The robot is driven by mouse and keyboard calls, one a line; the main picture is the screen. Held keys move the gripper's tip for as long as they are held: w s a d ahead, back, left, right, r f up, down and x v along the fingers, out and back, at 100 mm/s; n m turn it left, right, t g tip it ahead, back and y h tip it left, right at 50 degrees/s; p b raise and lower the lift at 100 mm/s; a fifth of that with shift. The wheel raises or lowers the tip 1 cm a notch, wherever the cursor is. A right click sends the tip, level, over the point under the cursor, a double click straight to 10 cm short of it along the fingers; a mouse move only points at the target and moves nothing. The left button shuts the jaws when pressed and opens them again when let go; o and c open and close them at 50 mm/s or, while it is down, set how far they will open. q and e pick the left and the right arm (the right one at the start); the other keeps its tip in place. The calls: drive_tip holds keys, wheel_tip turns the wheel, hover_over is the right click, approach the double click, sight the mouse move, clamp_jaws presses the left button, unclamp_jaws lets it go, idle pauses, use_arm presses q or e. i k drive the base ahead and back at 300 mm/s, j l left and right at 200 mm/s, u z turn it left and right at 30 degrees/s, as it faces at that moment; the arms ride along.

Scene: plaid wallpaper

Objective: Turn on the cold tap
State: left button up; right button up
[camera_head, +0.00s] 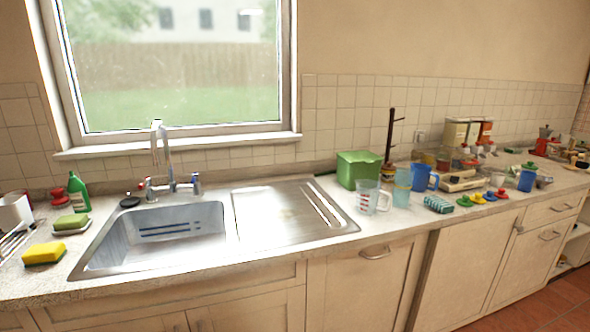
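A chrome mixer tap (163,150) stands behind the sink, its tall spout rising in front of the window. It has two handles, one on each side. The right handle (196,184) seems to carry a blue mark. The left handle (149,189) seems to carry a reddish mark. Both are small in the picture, and I cannot tell how far either is turned. No running water shows below the spout. The steel sink basin (110,243) looks empty. Neither of my grippers is in view.
Left of the sink are a yellow sponge (44,253), a green bottle (78,192) and a soap dish with a green block. The steel drainboard (275,210) is clear. A green box (358,169), a measuring jug (372,197) and blue cups stand right of it.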

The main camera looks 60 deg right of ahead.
sight(194, 175)
drive_tip(key=z, duration=1.1)
drive_tip(key=i+z, duration=0.1)
drive_tip(key=i, duration=0.5)
drive_tip(key=i+j+z, duration=0.1)
drive_tip(key=i, duration=0.55)
